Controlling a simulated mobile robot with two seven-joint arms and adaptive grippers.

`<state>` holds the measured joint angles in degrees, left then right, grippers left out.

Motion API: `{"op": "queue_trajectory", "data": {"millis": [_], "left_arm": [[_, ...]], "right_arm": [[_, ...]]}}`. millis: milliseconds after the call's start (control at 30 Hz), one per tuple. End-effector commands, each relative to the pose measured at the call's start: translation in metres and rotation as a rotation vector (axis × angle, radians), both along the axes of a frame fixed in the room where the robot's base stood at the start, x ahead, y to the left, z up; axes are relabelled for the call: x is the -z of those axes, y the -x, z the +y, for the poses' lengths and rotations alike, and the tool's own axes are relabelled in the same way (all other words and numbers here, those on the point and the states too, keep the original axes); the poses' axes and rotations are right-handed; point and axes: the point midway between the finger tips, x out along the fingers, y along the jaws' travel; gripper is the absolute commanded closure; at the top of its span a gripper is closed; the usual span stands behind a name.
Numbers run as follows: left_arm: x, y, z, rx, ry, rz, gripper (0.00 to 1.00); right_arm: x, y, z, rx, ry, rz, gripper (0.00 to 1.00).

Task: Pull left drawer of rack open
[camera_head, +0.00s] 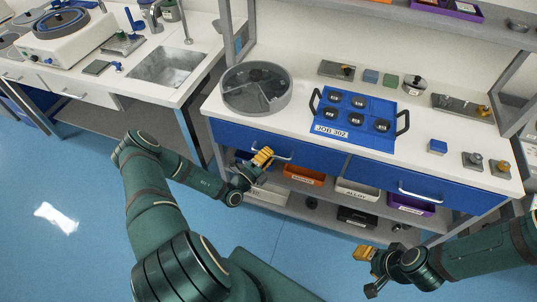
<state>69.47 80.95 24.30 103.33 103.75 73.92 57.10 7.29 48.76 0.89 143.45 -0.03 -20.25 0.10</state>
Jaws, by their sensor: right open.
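The rack's left drawer (316,160) has a blue front below the white worktop and looks flush with the rack. Its pale bar handle (286,157) runs along the front, its left part hidden by my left gripper (262,158). The yellow fingertips of that gripper are at the left part of the handle; whether they close around it is not clear. The right drawer (375,176) has the same blue front and its own handle (416,196). My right gripper (367,271) is open and empty, low in front of the rack.
On the worktop are a round grey divided tray (227,98), a blue tray with black handles (335,112), and several small blocks and fixtures. Labelled bins, including an orange one (304,175), stand on the shelf below. A sink bench (190,93) is at left. Blue floor in front is clear.

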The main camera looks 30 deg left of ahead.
Motion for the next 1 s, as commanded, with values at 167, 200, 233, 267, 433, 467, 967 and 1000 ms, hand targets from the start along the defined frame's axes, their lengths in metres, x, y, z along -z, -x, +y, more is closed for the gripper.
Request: {"op": "queue_trajectory", "data": {"millis": [167, 200, 233, 267, 433, 467, 967, 1000], "left_arm": [[0.0, 0.001, 0.0, 0.001, 0.0, 0.0, 1.0], [0.0, 0.002, -0.001, 0.001, 0.0, 0.0, 1.0], [-0.001, 0.004, -0.001, 0.001, 0.001, 0.0, 1.0], [-0.001, 0.006, -0.002, 0.001, 0.001, 0.0, 1.0], [-0.002, 0.027, -0.007, 0.001, 0.002, 0.002, 1.0], [-0.002, 0.033, -0.008, 0.002, 0.003, 0.003, 1.0], [-0.002, 0.156, -0.038, 0.001, 0.005, 0.001, 1.0], [-0.002, 0.165, -0.041, 0.001, 0.004, 0.0, 1.0]], "right_arm": [[-0.001, 0.0, 0.0, 0.0, 0.0, 0.0, 0.53], [-0.001, 0.0, 0.0, 0.0, 0.0, 0.0, 0.53], [-0.002, 0.0, 0.0, 0.0, 0.0, 0.001, 0.53], [-0.003, 0.0, 0.0, 0.0, 0.0, 0.001, 0.53], [-0.011, 0.002, 0.0, 0.0, -0.001, 0.004, 0.53], [-0.013, 0.002, 0.0, -0.001, -0.001, 0.005, 0.53], [-0.037, 0.005, 0.001, -0.001, -0.002, 0.012, 0.53], [-0.038, 0.005, 0.001, -0.001, -0.002, 0.011, 0.53]]}}
